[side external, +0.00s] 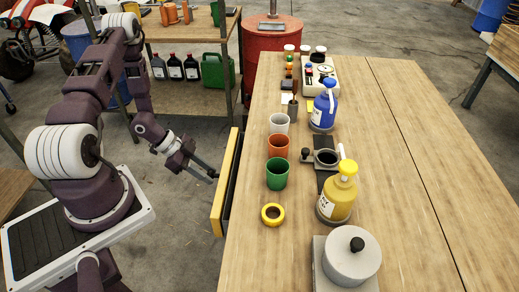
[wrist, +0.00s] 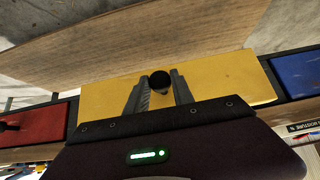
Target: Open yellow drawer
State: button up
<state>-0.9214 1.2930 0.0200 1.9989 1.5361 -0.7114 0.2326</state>
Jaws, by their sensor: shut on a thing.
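The yellow drawer (side external: 227,183) is in the near long side of the wooden table in the side external view. It stands out from the table edge, with a dark gap behind its front. In the wrist view its yellow front (wrist: 235,78) fills the middle, with a round black knob (wrist: 160,80) on it. My gripper (side external: 213,173) is at the drawer front. In the wrist view its two fingers (wrist: 159,92) are on either side of the knob, shut on it.
In the wrist view a red drawer (wrist: 25,125) is left of the yellow one and a blue drawer (wrist: 298,72) right. The tabletop (side external: 400,200) holds cups, a yellow bottle (side external: 338,200), a blue bottle (side external: 324,108) and a grey pot (side external: 350,258). A shelf with bottles stands behind my arm.

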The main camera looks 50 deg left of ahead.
jog(key=s+a, duration=0.6)
jog(key=shift+s+a, duration=0.3)
jog(key=shift+a, duration=0.05)
dwell(0.3)
jog(key=o, duration=2.1)
jog(key=shift+o, duration=0.2)
jog(key=v, duration=0.7)
